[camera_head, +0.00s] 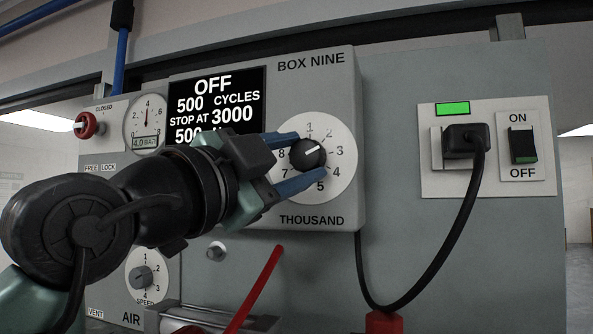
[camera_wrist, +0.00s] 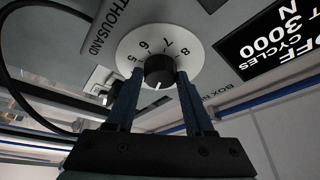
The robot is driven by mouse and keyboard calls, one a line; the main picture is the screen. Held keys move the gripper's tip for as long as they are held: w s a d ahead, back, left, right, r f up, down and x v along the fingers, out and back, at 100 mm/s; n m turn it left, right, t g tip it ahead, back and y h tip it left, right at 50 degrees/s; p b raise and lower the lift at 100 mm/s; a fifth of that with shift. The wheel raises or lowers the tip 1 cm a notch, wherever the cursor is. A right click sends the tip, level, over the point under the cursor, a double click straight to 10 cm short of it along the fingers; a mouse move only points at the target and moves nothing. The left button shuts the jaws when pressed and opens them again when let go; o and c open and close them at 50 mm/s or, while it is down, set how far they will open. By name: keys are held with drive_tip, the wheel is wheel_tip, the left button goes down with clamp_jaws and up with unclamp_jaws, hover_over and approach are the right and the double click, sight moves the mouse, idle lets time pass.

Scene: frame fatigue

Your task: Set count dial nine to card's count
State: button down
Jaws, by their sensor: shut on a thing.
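The box nine count dial is a black knob (camera_head: 308,155) with a white pointer line on a round white plate (camera_head: 331,186) numbered in thousands. The pointer aims to the upper right, between 2 and 3. My gripper (camera_head: 308,157) has its blue fingers on opposite sides of the knob and is shut on it. The wrist view also shows the knob (camera_wrist: 159,68) between the fingers (camera_wrist: 159,76). The box's black display (camera_head: 232,84) reads OFF, 500 cycles, stop at 3000; its bottom line is partly hidden by my gripper. I see no card with a count.
Right of the box are a plugged-in black cord (camera_head: 466,141), a green light (camera_head: 452,108) and an ON/OFF rocker switch (camera_head: 522,145). Left are a round gauge (camera_head: 147,121), a red knob (camera_head: 88,124) and a speed dial (camera_head: 143,277). A red bar (camera_head: 254,289) slants below the box.

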drive_tip(key=shift+r+m+g, duration=0.2)
drive_tip(key=shift+m+g, duration=0.5)
drive_tip(key=shift+m, duration=0.9)
drive_tip(key=shift+h, duration=0.3)
drive_tip(key=shift+c, duration=1.4)
unclamp_jaws()
drive_tip(key=shift+f, duration=0.1)
drive_tip(key=shift+s+a+f, duration=0.15)
drive_tip(key=shift+s+a, duration=0.05)
drive_tip(key=b+v, duration=0.6)
drive_tip(key=v, duration=0.6)
drive_tip(key=shift+s+r, duration=0.2)
drive_tip(key=shift+r, duration=0.05)
drive_tip(key=shift+a, duration=0.15)
